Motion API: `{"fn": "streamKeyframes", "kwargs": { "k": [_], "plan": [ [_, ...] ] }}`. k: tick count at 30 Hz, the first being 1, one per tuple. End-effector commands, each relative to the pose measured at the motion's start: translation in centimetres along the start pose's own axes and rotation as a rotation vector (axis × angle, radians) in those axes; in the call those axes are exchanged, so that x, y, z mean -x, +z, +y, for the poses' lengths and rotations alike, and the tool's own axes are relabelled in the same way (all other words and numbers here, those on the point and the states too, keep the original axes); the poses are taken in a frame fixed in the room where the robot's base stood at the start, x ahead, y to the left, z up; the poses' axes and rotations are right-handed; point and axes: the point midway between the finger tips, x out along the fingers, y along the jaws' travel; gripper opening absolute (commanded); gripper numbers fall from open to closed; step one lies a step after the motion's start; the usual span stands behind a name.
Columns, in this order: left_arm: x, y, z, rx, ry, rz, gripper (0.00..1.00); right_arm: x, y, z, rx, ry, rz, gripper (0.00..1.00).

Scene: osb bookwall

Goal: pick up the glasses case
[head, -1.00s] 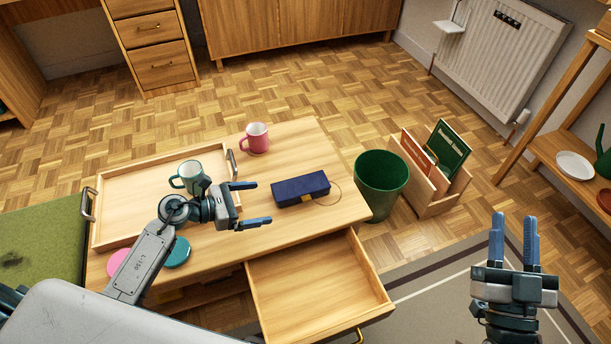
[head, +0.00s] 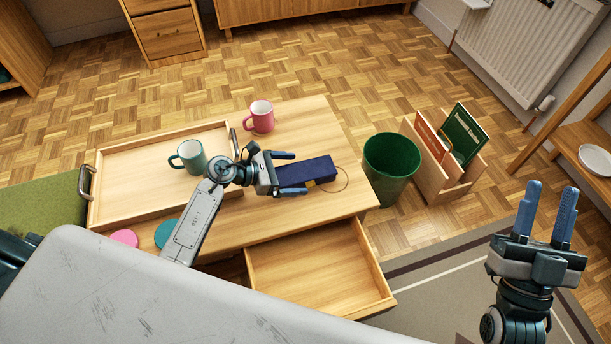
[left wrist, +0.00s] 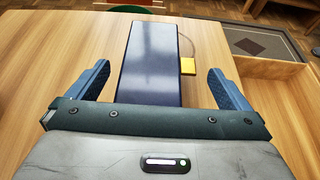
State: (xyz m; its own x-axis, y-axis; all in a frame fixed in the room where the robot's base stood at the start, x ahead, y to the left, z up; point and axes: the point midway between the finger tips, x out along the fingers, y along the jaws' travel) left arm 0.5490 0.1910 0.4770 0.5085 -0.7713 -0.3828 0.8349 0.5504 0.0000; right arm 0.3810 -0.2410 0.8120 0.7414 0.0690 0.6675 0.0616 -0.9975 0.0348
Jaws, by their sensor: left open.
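The glasses case is a dark blue oblong box (head: 308,172) lying on the wooden table, with a small yellow tag on a thin cord. My left gripper (head: 288,174) is open, with its two fingers to either side of the near end of the case. In the left wrist view the case (left wrist: 150,62) lies lengthwise ahead, between the open fingers (left wrist: 158,82) and apart from both. The yellow tag (left wrist: 188,66) lies at its right side. My right gripper (head: 545,215) is raised over the floor at the right, empty, with its fingers apart.
A tray (head: 150,150) with a teal mug (head: 190,157) is at the table's left. A pink mug (head: 260,117) stands behind the case. Pink and teal coasters (head: 166,234) lie in front. An empty drawer (head: 315,265) is pulled out. A green bin (head: 390,165) stands right of the table.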

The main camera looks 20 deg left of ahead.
Motion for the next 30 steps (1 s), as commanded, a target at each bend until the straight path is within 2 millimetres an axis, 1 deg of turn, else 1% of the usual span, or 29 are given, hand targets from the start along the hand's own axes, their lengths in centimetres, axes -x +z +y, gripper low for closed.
{"fn": "streamKeyframes", "kwargs": {
  "k": [1, 4, 7, 13, 17, 18, 21, 30],
  "plan": [
    [-0.9, 0.0, 0.0, 0.002, 0.0, -0.004, 1.0, -0.1, -0.4, 0.0, 0.003, -0.002, 0.028, 0.36],
    [-2.0, 0.0, 0.0, 0.001, 0.0, -0.003, 1.0, -0.2, -1.0, 0.0, 0.007, -0.004, 0.063, 0.36],
    [-2.4, 0.0, 0.0, -0.001, 0.001, -0.001, 1.0, -0.2, -1.2, -0.1, 0.009, -0.005, 0.079, 0.36],
    [-2.3, 0.0, 0.0, -0.001, 0.001, 0.0, 1.0, -0.2, -1.3, -0.1, 0.009, -0.005, 0.08, 0.36],
    [-2.3, 0.0, 0.0, -0.001, 0.001, 0.0, 0.74, -0.2, -1.3, -0.1, 0.009, -0.005, 0.079, 0.36],
    [-2.3, 0.0, 0.0, -0.001, 0.001, 0.0, 0.67, -0.2, -1.3, -0.1, 0.009, -0.005, 0.079, 0.36],
    [-2.3, 0.1, 0.1, -0.002, 0.001, -0.002, 0.5, -0.3, -1.3, -0.1, 0.009, -0.005, 0.079, 0.36],
    [-2.2, 0.2, 0.1, -0.002, 0.001, -0.002, 0.5, -0.3, -1.2, 0.0, 0.009, -0.005, 0.075, 0.36]
  ]
}}
